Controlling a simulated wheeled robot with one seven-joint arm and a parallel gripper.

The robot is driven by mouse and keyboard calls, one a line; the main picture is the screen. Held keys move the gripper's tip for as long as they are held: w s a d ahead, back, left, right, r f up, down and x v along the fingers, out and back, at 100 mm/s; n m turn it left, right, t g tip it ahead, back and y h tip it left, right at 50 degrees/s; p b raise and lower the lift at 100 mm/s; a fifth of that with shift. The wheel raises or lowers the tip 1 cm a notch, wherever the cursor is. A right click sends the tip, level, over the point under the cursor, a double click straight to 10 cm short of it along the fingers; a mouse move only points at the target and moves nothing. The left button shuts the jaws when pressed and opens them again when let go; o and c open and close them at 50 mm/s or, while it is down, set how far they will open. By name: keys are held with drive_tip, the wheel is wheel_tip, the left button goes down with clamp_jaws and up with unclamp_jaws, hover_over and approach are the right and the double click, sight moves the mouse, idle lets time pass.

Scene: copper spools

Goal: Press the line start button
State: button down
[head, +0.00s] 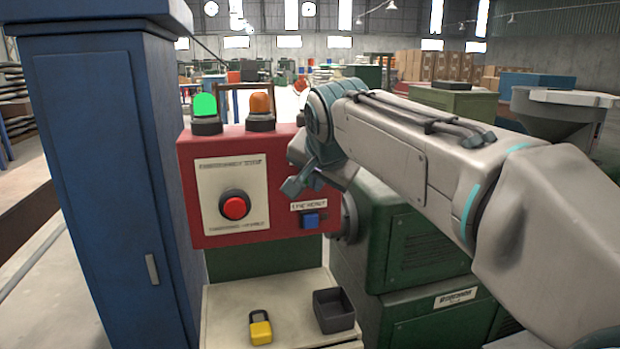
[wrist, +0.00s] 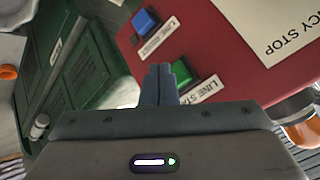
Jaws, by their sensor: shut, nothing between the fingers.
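The line start button (wrist: 189,74) is green and square, on the red control panel (head: 190,195), beside a label partly reading "LINE STA". It shows in the wrist view; in the head view my gripper and arm hide it. My gripper (head: 294,186) is shut and empty, in front of the panel's right part. In the wrist view its closed fingertips (wrist: 167,72) overlap the left edge of the green button; I cannot tell whether they touch it. The blue line reset button (head: 311,220) is lower on the panel and also shows in the wrist view (wrist: 145,21).
A red emergency stop button (head: 235,208) sits on a cream plate at the panel's left. A green lamp (head: 205,106) and an orange lamp (head: 260,104) stand on top. Below are a yellow padlock (head: 260,330) and a dark bin (head: 334,311). A blue cabinet (head: 100,150) stands left.

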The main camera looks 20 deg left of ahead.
drive_tip(key=shift+w+a, duration=0.2)
drive_tip(key=shift+w, duration=0.2)
drive_tip(key=shift+w+a+p, duration=0.25)
drive_tip(key=shift+w+p, duration=0.15)
drive_tip(key=shift+p, duration=0.1)
idle(0.7)
idle(0.3)
drive_tip(key=shift+s+d+b, duration=0.5)
drive_tip(key=shift+s+b, duration=0.05)
drive_tip(key=shift+s, duration=0.2)
drive_tip(key=s+d, duration=0.1)
drive_tip(key=s+b, duration=0.1)
drive_tip(key=s, duration=0.1)
drive_tip(key=s+d+b, duration=0.1)
drive_tip(key=shift+s+d, duration=0.15)
drive_tip(key=shift+d, duration=0.15)
idle(0.5)
